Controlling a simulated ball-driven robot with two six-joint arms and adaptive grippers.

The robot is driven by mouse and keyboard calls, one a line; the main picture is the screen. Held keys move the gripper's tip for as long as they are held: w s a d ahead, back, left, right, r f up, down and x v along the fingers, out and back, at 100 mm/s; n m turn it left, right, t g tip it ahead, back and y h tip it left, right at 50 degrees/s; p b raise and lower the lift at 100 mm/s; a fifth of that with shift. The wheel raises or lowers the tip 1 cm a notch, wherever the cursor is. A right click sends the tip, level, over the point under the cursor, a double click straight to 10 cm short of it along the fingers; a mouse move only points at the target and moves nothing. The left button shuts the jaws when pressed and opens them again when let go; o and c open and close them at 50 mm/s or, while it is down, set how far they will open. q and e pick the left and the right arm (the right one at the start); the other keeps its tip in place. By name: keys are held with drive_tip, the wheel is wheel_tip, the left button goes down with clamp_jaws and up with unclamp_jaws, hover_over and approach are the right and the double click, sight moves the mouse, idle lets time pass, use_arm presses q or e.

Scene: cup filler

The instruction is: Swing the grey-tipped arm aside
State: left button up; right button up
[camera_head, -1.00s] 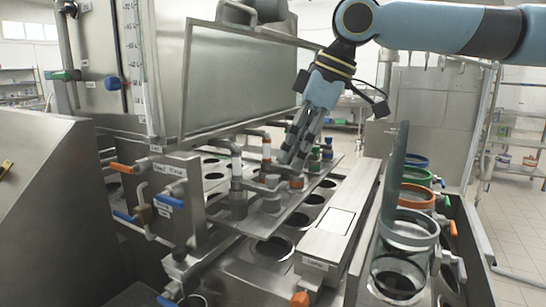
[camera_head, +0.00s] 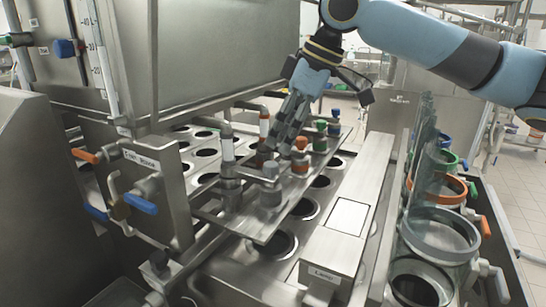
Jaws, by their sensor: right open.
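My right gripper (camera_head: 271,150) reaches down from the upper right, open, with its fingertips over the metal plate (camera_head: 238,222). A grey-capped post (camera_head: 270,172) stands on the plate just in front of the fingertips; I cannot tell whether they touch. I cannot tell which of these is the grey-tipped arm. A pipe with an orange band (camera_head: 264,127) is partly hidden beside the fingers. My left gripper is not in view.
Orange (camera_head: 300,146), green (camera_head: 320,128) and blue (camera_head: 335,114) capped posts line the plate right of the fingers. A large steel tank (camera_head: 215,55) stands close behind. Glass jars (camera_head: 440,235) stand at the right. Blue-handled valves (camera_head: 140,203) project at the left.

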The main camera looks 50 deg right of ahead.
sight(271, 163)
drive_tip(key=x, duration=0.6)
drive_tip(key=shift+a+f, duration=0.1)
drive_tip(key=shift+f, duration=0.05)
clamp_jaws()
